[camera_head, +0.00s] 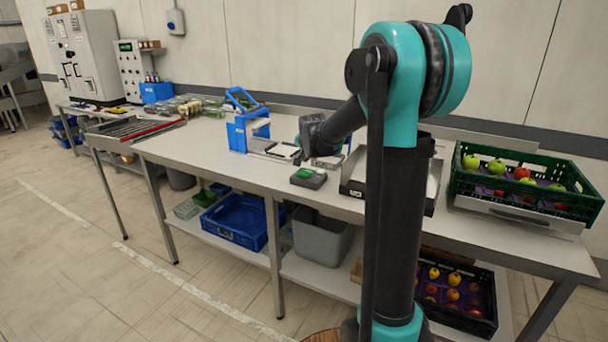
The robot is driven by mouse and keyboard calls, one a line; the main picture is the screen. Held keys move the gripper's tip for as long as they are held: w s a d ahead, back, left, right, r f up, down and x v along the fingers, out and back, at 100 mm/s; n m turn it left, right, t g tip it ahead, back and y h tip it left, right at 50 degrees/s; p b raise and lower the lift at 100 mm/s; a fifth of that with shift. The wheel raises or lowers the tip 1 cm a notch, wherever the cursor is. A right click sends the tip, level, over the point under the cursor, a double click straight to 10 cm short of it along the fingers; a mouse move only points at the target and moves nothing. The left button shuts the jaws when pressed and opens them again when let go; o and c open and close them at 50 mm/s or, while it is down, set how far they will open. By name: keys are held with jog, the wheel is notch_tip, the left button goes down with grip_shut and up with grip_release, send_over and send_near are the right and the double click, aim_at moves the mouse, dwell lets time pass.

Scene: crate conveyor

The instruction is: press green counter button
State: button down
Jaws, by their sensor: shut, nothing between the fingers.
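The green counter button (306,173) sits on top of a small dark grey box (309,182) near the front edge of the workbench. My gripper (299,160) is just behind and slightly left of the button in the picture, above the bench top. It is dark, small in view and shut with nothing in it. I see a gap between it and the button. My arm reaches in from the right, and its links hide part of the bench.
A blue device (237,137) stands left of the gripper. A grey tray (352,187) lies to the right, partly behind my arm. A green crate of apples (574,205) stands at the bench's right. The workbench (225,168) is clear left of the button. Bins fill the lower shelf.

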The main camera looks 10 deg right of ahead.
aim_at(304, 174)
jog(key=shift+f, duration=1.6)
jog(key=shift+f, duration=0.15)
jog(key=shift+f, duration=0.25)
jog(key=shift+f, duration=0.5)
dwell(0.9)
jog(key=shift+r, duration=0.1)
dwell(0.3)
jog(key=shift+r, duration=0.8)
jog(key=shift+r, duration=2.55)
